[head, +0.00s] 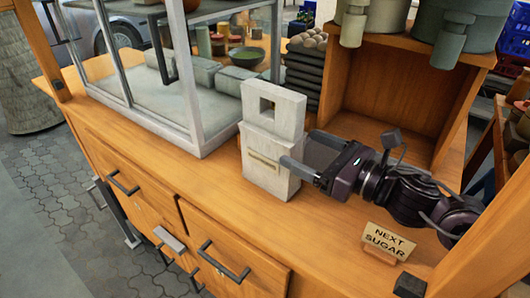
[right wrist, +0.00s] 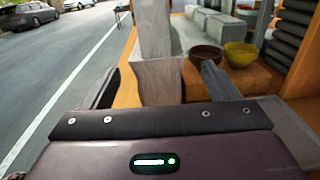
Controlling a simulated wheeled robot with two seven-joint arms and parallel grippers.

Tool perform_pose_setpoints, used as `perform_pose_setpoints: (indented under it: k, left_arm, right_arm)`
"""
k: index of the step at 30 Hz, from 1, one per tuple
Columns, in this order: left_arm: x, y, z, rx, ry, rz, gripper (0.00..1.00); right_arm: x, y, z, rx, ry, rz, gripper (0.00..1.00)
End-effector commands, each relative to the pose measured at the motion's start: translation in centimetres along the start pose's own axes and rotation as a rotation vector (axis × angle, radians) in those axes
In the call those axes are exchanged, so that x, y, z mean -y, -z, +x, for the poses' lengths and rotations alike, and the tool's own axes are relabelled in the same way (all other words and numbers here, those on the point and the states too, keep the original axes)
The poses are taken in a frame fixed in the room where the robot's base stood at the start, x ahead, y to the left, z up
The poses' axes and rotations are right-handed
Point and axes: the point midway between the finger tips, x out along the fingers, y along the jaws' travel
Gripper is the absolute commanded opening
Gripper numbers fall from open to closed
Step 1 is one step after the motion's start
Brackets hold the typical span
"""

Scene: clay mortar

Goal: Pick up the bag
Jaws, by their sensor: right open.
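The bag (head: 272,150) is an off-white, block-like upright bag with a small opening near its top. It stands on the wooden counter (head: 225,205), just right of the glass case. My right gripper (head: 299,157) comes in from the right at the bag's right side and is open. One finger shows in front of the bag's near right edge; the other is mostly hidden. In the right wrist view, the pale bag (right wrist: 160,78) stands between the two spread fingers, and I cannot tell whether either touches it. My left gripper is not in view.
The glass case (head: 190,90) stands close behind and left of the bag. A wooden shelf unit (head: 405,75) with grey-green canisters (head: 465,25) is behind my right arm. A "NEXT SUGAR" sign (head: 388,241) stands near the counter's front. Drawers with handles (head: 222,262) are below.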

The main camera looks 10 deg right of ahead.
Motion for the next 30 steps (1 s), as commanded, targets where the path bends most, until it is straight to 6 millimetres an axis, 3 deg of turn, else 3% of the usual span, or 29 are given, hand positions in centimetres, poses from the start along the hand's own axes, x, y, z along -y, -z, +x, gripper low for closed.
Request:
perform_pose_setpoints:
  k: [18,30]
  left_arm:
    - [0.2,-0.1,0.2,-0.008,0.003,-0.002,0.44]
    - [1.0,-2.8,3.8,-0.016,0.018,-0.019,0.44]
  right_arm:
    - [-0.2,-0.4,2.5,0.004,-0.006,0.001,0.82]
    - [-0.2,-0.8,6.7,0.004,-0.006,0.002,0.82]
